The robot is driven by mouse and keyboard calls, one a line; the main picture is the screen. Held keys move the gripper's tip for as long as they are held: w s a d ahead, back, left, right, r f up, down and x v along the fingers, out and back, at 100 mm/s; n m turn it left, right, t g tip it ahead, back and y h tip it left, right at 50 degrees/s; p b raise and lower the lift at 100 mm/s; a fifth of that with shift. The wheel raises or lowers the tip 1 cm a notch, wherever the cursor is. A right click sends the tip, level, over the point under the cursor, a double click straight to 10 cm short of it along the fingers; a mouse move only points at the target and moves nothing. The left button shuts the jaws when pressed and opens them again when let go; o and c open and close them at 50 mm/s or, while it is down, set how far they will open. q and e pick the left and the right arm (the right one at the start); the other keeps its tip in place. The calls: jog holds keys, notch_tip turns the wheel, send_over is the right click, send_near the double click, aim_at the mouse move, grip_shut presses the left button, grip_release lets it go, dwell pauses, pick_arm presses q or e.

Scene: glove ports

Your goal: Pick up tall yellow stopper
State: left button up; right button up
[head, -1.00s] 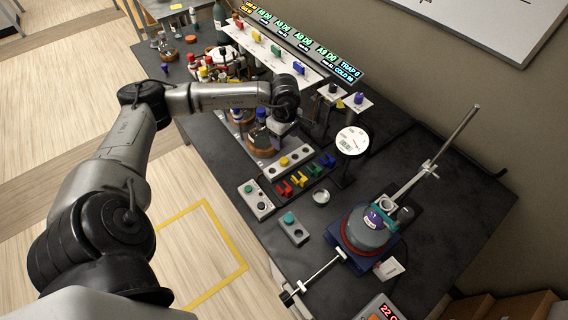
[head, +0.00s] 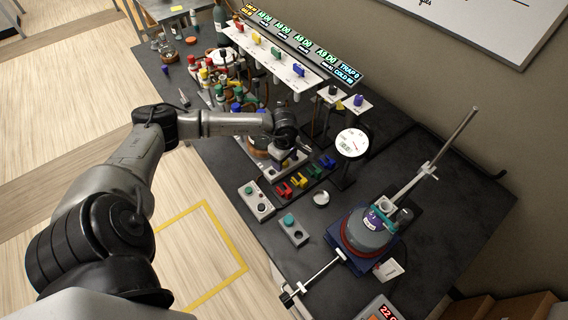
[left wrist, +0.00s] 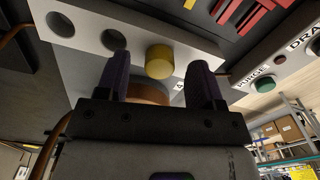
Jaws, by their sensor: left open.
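The tall yellow stopper (left wrist: 160,62) shows in the left wrist view as a yellow cylinder in a white rack (left wrist: 82,18) with round dark holes. My left gripper (left wrist: 158,78) is open, with one dark finger on each side of the stopper in this view. I cannot tell whether the fingertips are level with it or touch it. In the head view, my left gripper (head: 291,155) is over the white rack and hides most of it, and I cannot make out the stopper there. My right gripper is not in view.
Red, yellow, green and blue clips (head: 299,179) lie beside the rack. A round white gauge (head: 352,143) stands to the right. Button boxes (head: 257,200) sit nearer the bench edge. Crowded bottles and tubing stand behind. A flask on a stirrer (head: 365,232) is at right.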

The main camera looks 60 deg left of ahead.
pick_arm(q)
jog(key=shift+f, duration=0.4)
jog(key=shift+c, duration=0.4)
jog(key=c, duration=0.9)
jog(key=shift+r, duration=0.15)
